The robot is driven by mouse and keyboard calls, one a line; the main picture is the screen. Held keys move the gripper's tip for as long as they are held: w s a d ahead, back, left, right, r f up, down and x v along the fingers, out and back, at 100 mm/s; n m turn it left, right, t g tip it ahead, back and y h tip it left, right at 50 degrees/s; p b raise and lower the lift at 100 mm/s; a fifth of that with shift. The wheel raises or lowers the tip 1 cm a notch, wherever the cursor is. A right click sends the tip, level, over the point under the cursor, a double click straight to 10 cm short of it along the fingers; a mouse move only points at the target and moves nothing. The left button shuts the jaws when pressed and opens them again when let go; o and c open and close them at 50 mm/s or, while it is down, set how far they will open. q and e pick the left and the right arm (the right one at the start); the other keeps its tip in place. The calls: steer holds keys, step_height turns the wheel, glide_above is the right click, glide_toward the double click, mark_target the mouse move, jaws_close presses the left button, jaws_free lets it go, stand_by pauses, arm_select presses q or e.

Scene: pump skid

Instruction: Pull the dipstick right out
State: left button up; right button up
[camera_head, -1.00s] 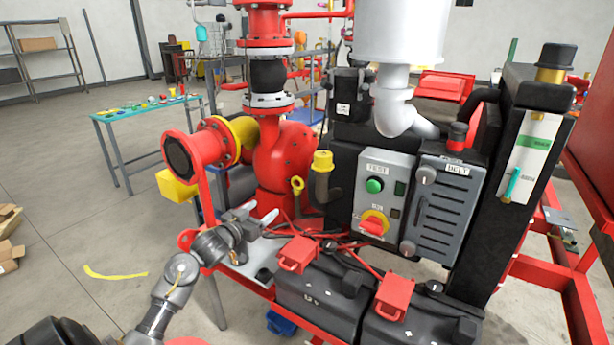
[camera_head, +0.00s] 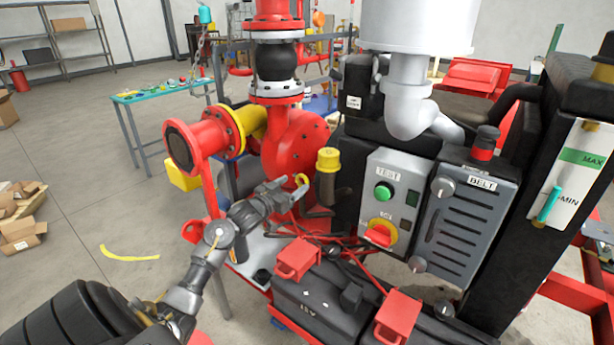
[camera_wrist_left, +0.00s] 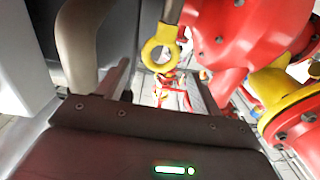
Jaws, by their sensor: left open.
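The dipstick shows as a yellow ring handle (camera_head: 301,182) beside the black engine block, left of the yellow-capped filler neck (camera_head: 328,160). In the left wrist view the ring (camera_wrist_left: 148,52) hangs on a short yellow-brown stem, between the lines of the two fingers. The rest of the dipstick is hidden. My left gripper (camera_head: 287,189) is open, its fingertips close to the ring from the left. I cannot tell whether they touch it; nothing looks clamped. My right gripper is not in view.
The red pump casing (camera_head: 290,145) stands close behind and left of the ring. The grey control box (camera_head: 392,205) is to its right. Black batteries with red terminal covers (camera_head: 297,258) lie in front, with red cables nearby. A teal table (camera_head: 155,97) stands far left.

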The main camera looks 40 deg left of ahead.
mark_target(303, 176)
arm_select(q)
steer(key=w, duration=0.6)
steer(key=shift+p, duration=0.3)
steer(key=shift+w, duration=0.7)
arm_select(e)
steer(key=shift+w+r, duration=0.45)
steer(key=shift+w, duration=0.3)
arm_select(q)
steer(key=shift+c, duration=0.5)
